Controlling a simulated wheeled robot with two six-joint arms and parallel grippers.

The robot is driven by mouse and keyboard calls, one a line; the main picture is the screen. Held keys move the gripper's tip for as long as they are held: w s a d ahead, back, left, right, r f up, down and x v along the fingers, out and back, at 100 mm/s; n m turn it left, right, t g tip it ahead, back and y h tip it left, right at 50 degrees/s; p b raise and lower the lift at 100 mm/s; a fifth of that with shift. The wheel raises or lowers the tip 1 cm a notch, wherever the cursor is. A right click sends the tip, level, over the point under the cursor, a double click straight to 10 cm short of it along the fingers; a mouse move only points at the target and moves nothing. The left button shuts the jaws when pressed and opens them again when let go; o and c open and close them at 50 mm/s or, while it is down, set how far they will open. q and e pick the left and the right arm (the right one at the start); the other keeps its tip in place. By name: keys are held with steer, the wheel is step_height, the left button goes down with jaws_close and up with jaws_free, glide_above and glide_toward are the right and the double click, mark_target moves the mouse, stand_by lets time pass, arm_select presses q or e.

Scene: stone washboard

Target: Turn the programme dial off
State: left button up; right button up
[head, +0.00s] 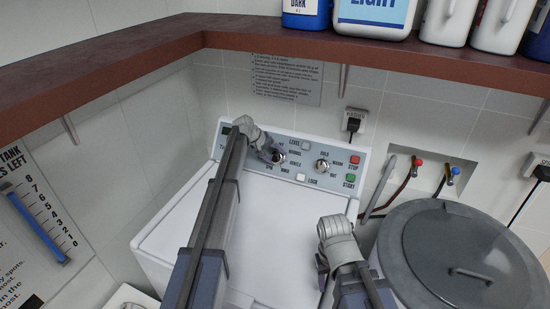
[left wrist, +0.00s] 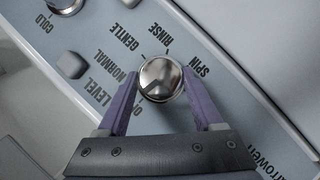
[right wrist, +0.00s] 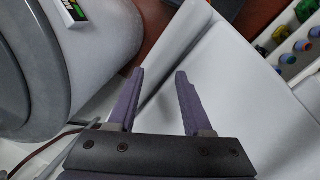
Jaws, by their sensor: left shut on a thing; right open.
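The programme dial (head: 279,157) is a round metal knob on the blue-grey control panel (head: 255,140) of a white washing machine. In the left wrist view the dial (left wrist: 160,79) sits between the two purple fingers of my left gripper (left wrist: 160,100), which is shut on it. Words around it include NORMAL, GENTLE, RINSE and SPIN; a word at the lower edge is partly hidden by the gripper. I cannot clearly tell where the dial points. My right gripper (right wrist: 155,75) is open and empty above the machine's white lid (head: 235,230); in the head view its fingers are mostly hidden.
A second knob (head: 322,166), a red STOP button (head: 355,160) and a green START button (head: 350,178) sit to the right on the panel. A grey lidded bin (head: 450,260) stands right of the machine. A brown shelf (head: 330,57) with bottles overhangs the panel.

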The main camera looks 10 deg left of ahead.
steer(key=shift+f, duration=0.1)
stand_by(0.5)
arm_select(q)
steer(key=o, duration=1.4)
steer(key=shift+c, duration=0.2)
steer(key=p+v, duration=0.6)
steer(key=v, duration=0.1)
steer(key=shift+a+r, duration=0.25)
arm_select(e)
step_height(320, 180, up, 6)
arm_select(q)
steer(key=shift+s, duration=0.1)
